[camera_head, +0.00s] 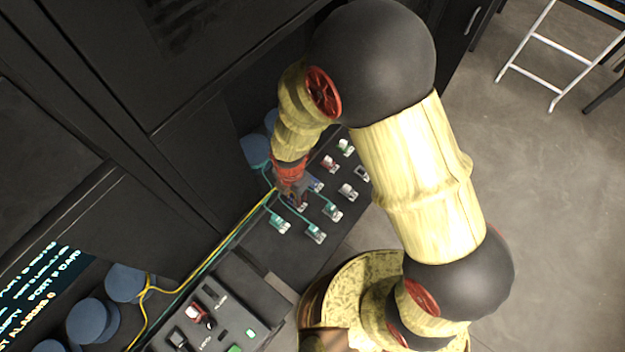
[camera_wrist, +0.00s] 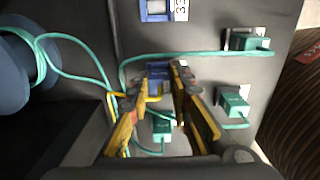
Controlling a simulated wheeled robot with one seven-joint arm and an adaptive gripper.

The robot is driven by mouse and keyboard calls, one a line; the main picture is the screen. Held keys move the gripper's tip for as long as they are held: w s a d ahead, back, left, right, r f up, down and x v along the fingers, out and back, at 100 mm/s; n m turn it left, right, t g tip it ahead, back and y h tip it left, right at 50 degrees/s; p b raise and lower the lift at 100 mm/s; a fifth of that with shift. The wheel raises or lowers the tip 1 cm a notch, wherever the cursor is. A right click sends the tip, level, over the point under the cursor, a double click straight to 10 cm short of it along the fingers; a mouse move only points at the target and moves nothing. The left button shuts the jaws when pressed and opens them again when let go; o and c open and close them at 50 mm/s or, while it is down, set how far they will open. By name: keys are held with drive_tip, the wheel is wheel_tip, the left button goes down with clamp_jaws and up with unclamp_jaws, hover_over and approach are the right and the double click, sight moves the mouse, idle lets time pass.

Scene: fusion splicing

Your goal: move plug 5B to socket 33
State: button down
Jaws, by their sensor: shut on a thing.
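My gripper (camera_wrist: 160,82) is shut on a small blue plug (camera_wrist: 160,71) with a yellow cable (camera_wrist: 118,95) passing by its fingers. I take this for plug 5B, but I cannot read a label on it. Socket 33 (camera_wrist: 155,12) is a blue-framed port at the top of the wrist view, beside a white tag reading 33. The held plug is apart from it, below it in the picture. In the head view my gripper (camera_head: 292,186) is low over the dark panel, and its fingertips are mostly hidden.
Green plugs sit in ports nearby, at upper right (camera_wrist: 257,43), right (camera_wrist: 234,103) and below (camera_wrist: 161,129). A teal cable (camera_wrist: 190,54) runs between the held plug and socket 33. Blue spools (camera_wrist: 14,70) stand at left. A labelled device box (camera_head: 215,318) is at lower left.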

drive_tip(key=shift+r, duration=0.1)
drive_tip(key=shift+r+p, duration=2.15)
drive_tip(key=shift+r, duration=0.75)
